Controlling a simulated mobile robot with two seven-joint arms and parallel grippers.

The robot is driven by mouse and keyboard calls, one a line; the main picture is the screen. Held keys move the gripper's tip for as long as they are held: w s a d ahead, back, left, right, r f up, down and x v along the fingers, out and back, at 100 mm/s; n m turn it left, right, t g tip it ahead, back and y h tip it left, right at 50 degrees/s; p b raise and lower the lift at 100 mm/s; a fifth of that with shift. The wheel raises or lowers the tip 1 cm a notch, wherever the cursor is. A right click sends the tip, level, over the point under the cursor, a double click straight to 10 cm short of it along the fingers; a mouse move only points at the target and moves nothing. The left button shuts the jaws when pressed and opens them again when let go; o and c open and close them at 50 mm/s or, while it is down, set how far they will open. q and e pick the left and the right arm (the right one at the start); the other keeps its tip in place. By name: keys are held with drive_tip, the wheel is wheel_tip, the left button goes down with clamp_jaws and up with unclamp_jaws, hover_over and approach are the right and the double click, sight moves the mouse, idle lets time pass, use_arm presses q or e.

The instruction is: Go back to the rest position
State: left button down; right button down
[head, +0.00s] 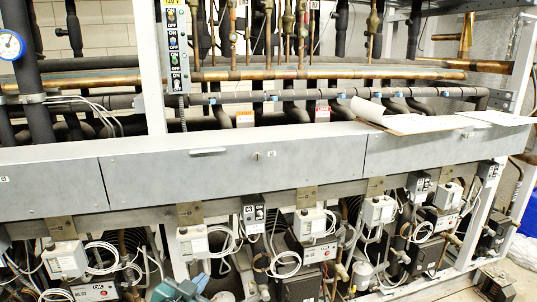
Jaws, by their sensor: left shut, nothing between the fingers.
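The rest of my left arm is cut off by the frame. My right gripper is not in view.
A long grey panel (235,178) crosses the rack, with copper and dark pipes above it. Control boxes (313,223) and looped cables hang below. A switch strip (175,45) and gauge (10,45) are upper left. Papers (410,122) lie at right. Some floor (450,288) shows lower right.

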use_arm(q)
drive_tip(key=s+f+n+g, duration=0.1)
drive_tip(key=s+f, duration=0.3)
drive_tip(key=s, duration=0.4)
drive_tip(key=s+f+n+g+p, duration=0.1)
drive_tip(key=s+f, duration=0.4)
drive_tip(key=s, duration=0.3)
drive_tip(key=s+d+f+n+g+p, duration=0.1)
drive_tip(key=s+f, duration=0.3)
drive_tip(key=s, duration=0.5)
drive_tip(key=shift+f+g, duration=0.2)
drive_tip(key=shift+g, duration=0.3)
drive_tip(key=shift+s+d, duration=0.1)
